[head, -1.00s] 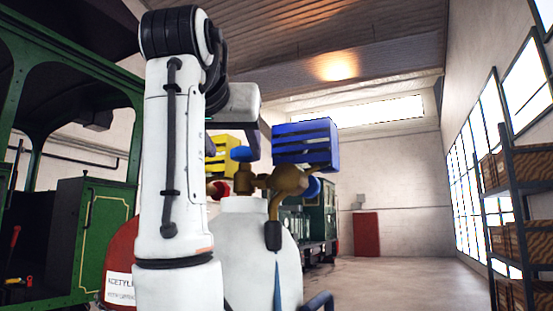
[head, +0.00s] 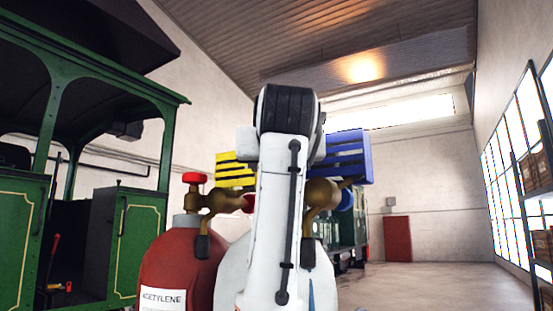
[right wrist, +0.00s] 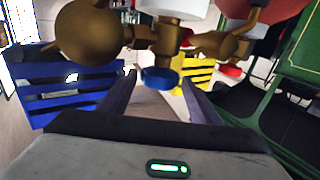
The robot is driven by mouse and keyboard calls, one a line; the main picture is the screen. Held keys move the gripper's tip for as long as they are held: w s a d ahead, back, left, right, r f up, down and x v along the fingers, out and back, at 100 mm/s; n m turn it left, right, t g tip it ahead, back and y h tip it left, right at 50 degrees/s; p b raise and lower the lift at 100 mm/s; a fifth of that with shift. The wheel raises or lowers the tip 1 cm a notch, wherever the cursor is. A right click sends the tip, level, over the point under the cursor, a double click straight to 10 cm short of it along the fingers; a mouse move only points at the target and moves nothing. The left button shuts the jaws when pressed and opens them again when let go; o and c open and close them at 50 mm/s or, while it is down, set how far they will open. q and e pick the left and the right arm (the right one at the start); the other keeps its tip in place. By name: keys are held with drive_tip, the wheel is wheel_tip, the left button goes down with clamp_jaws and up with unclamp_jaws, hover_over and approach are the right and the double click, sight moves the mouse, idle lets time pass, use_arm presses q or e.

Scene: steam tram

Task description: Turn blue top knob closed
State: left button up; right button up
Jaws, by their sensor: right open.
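The blue top knob (right wrist: 160,78) shows in the right wrist view, joined to the brass valve (right wrist: 95,35). In the head view that knob is hidden behind my right arm; part of the brass valve (head: 321,197) shows beside the arm. My right gripper (right wrist: 158,86) is open, with one fingertip on either side of the blue knob. I see a gap around the knob, but cannot tell how deep it sits between the fingers. A second blue knob (head: 347,199) is on the valve's right side. My left gripper is not in view.
The valve tops a white cylinder (head: 232,280). A red acetylene cylinder (head: 180,262) with a red top knob (head: 195,178) stands to its left. A blue slatted guard (head: 350,157) and a yellow one (head: 235,170) are close by. A green tram (head: 140,235) stands at left.

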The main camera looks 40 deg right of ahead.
drive_tip(key=shift+w+d, duration=0.3)
drive_tip(key=shift+w, duration=0.1)
drive_tip(key=shift+c, duration=0.4)
drive_tip(key=c, duration=0.7)
drive_tip(key=shift+a+m+g+h, duration=0.2)
drive_tip(key=shift+m+g+h, duration=0.55)
drive_tip(key=shift+h, duration=0.25)
drive_tip(key=o, duration=0.8)
